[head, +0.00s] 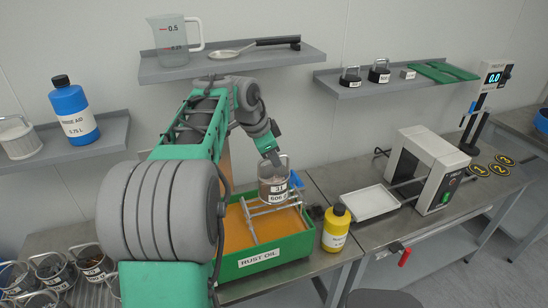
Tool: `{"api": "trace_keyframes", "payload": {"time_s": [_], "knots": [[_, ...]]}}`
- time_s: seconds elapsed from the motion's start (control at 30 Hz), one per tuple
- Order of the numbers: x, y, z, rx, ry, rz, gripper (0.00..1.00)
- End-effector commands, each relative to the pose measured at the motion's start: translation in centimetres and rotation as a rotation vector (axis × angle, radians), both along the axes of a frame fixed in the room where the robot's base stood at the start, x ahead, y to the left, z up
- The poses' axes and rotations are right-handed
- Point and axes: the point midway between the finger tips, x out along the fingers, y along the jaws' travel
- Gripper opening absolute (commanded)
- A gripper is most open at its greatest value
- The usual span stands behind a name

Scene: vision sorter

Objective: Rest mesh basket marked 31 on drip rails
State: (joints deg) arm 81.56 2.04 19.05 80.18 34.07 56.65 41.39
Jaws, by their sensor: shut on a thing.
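The mesh basket marked 31 (272,193) is upright, with its label facing me and its wire handle raised. My gripper (272,161) is shut on the handle from above; the fingertips are small and partly merge with the handle. The basket is over the drip rails (249,222), metal bars across a green tank labelled RUST OIL (279,252) with amber liquid in it. Its base is at or just above the rails; I cannot tell whether it touches. My arm hides the tank's left side.
A yellow bottle (335,230) stands right of the tank. Several other baskets (48,270) stand at lower left. A white tray (369,203) and a white machine (428,168) are to the right. A wall shelf (232,64) with a jug (173,40) hangs above my arm.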

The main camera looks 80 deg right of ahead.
Motion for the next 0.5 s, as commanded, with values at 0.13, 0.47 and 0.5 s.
{"api": "trace_keyframes", "payload": {"time_s": [0.13,0.47,0.5], "knots": [[0.0,0.0,-0.7,-0.005,0.000,0.000,0.00],[0.0,0.0,-2.2,-0.004,0.000,0.000,0.00],[0.0,0.0,-2.3,-0.004,0.000,0.000,0.00]]}}
